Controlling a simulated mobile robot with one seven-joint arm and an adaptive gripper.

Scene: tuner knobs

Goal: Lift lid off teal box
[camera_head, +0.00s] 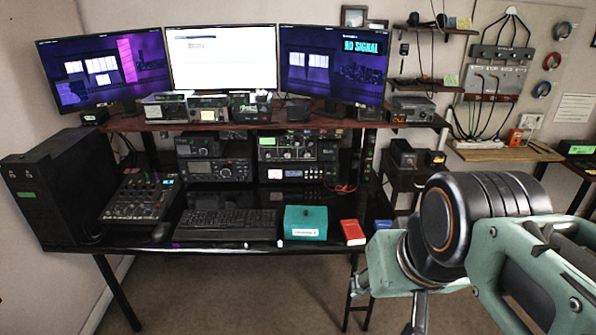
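The teal box (306,223) sits on the black desk near its front edge, right of the keyboard. It looks closed, with its lid on and a white label on its front. My arm enters from the lower right, with its dark joint and pale green links right of the box. A small dark shape at the arm's left end, below the desk's front edge, may be part of my gripper, but it blends with the desk legs. I cannot make out the fingers or see anything held. No part of the arm touches the box.
A red box (352,232) stands close to the right of the teal box, with a blue item (383,225) beyond it. A black keyboard (226,224) lies to the left. Radios (287,174) stand behind. The floor before the desk is open.

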